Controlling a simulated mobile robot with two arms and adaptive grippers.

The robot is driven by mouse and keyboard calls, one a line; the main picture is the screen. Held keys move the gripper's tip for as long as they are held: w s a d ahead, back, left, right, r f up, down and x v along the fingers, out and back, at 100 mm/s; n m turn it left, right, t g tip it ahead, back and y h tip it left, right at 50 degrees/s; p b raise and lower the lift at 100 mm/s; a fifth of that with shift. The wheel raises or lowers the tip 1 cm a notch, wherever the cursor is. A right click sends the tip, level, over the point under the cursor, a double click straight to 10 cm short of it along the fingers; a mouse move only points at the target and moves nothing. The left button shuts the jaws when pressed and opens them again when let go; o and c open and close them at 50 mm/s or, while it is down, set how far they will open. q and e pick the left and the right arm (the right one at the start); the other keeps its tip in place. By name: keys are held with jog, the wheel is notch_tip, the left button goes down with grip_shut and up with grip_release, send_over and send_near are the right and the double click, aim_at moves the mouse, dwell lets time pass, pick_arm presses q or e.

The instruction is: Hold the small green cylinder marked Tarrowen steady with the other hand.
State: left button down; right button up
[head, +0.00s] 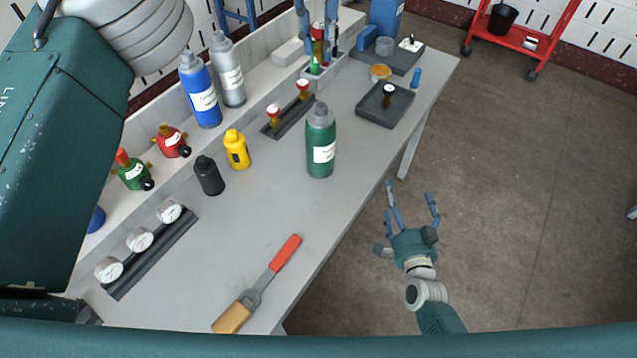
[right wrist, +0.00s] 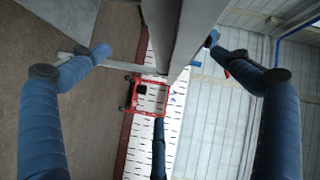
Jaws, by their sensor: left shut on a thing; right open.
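A brown and red piece (head: 318,32) shows between the fingers, just above the green. My right gripper (head: 412,212) is open and empty beyond the table's right edge, over the floor, well apart from the cylinder. In the right wrist view its blue fingers (right wrist: 158,110) are spread with nothing between them.
A large green bottle (head: 320,148) stands upright on the table (head: 250,210), between the grippers. A dark tray (head: 370,110) sits at the right edge. The near table middle is clear.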

jog(key=w+r+m+t+h, duration=0.3)
jog(key=r+m, duration=0.4)
jog(key=r, duration=1.1)
jog(key=m+g+y, duration=0.2)
jog(key=m+y, duration=0.2)
jog(key=m, duration=1.3)
send_near(314, 144)
jog(key=f, duration=0.2)
jog(key=w+f, duration=0.1)
jog(key=shift+w+d+f, duration=0.15)
jog(key=shift+w+f, duration=0.1)
jog(key=shift+f, duration=0.15)
jog(key=shift+w+m, duration=0.25)
jog(key=shift+m, duration=0.05)
jog(key=w, duration=0.3)
jog(key=w+a, duration=0.1)
jog(key=w, duration=0.7)
jog(key=shift+w+a+f, duration=0.1)
jog(key=shift+a, duration=0.05)
